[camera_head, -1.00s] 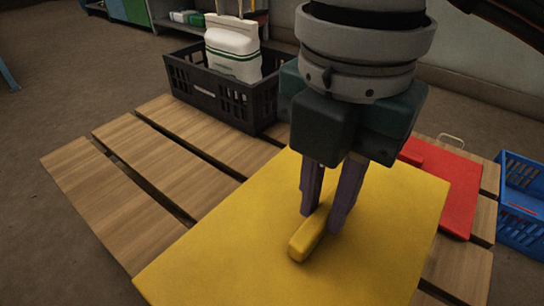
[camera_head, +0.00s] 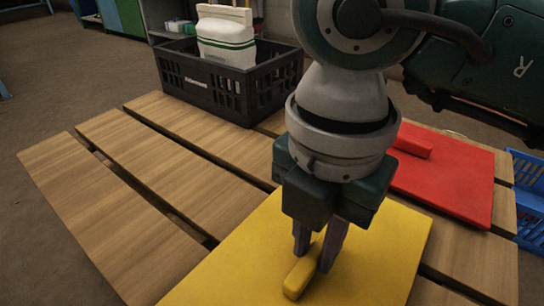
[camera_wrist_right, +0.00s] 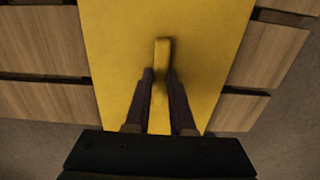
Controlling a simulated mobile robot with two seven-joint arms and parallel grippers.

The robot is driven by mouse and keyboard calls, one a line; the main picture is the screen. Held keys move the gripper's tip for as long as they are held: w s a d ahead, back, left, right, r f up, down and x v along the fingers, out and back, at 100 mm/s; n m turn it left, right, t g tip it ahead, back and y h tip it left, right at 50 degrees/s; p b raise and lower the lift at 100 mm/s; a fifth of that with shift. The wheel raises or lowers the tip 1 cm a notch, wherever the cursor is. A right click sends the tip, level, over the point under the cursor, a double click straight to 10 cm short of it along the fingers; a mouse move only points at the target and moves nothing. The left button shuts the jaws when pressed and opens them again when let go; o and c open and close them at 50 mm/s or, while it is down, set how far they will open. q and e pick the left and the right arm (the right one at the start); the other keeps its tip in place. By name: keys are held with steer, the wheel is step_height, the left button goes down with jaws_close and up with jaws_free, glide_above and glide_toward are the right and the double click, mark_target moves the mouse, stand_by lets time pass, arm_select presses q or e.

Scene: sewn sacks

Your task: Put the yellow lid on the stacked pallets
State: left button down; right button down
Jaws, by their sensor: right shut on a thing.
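The yellow lid (camera_head: 385,262) is a flat square board with a raised bar handle (camera_head: 297,281). It is over the wooden slats of the stacked pallets (camera_head: 130,215); I cannot tell whether it touches them. My right gripper (camera_head: 318,262) points down and is shut on the handle, with one finger on each side. The right wrist view shows the lid (camera_wrist_right: 115,50) and its handle (camera_wrist_right: 162,60) between the fingers (camera_wrist_right: 160,95). My left gripper is out of view.
A red lid (camera_head: 455,175) with a handle lies on the slats at the right. A black crate (camera_head: 210,88) holding a white sack (camera_head: 226,38) stands at the back. A blue crate (camera_head: 530,195) is at the right edge. The left slats are bare.

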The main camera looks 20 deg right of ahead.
steer(key=c, duration=0.8)
jaws_free()
steer(key=shift+f, duration=0.1)
steer(key=shift+o, duration=0.2)
